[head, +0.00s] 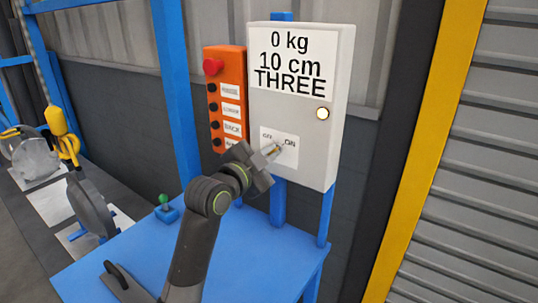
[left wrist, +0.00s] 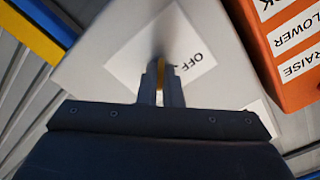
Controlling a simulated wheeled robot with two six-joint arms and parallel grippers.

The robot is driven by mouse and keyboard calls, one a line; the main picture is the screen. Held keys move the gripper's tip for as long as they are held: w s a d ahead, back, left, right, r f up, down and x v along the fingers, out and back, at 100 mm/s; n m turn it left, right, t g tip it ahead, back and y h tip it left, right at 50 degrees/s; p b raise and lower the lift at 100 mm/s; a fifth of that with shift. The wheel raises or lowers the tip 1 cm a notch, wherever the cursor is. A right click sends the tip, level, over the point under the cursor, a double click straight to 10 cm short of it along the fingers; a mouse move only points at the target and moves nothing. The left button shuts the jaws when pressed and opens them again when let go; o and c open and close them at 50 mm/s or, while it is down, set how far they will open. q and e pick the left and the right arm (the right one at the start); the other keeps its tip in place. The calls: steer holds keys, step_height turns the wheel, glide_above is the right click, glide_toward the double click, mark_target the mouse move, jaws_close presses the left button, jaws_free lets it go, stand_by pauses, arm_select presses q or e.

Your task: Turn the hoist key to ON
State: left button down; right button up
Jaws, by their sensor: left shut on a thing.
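The hoist key (head: 277,149) is a small brass-coloured piece on the white OFF/ON label plate (head: 290,157) of the grey control box (head: 312,176). My left gripper (head: 273,152) is at the plate, its fingers shut on the key. In the left wrist view the two fingers (left wrist: 161,84) close around the key, and a thin yellow strip of it (left wrist: 161,65) shows between them. The word OFF stands beside the fingers there. The fingers hide most of the key, so I cannot tell its exact angle. My right gripper is in neither view.
The box's display (head: 300,60) reads 0 kg, 10 cm, THREE. A pale round lamp (head: 323,113) sits below it. An orange button pendant (head: 226,98) hangs close on the left. A blue table (head: 225,255) lies below, with a green-knobbed joystick (head: 165,208).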

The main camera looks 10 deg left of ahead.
arm_select(q)
steer(key=c, duration=1.6)
jaws_free()
steer(key=v, duration=1.7)
steer(key=shift+s, duration=0.25)
steer(key=shift+a+f, duration=0.1)
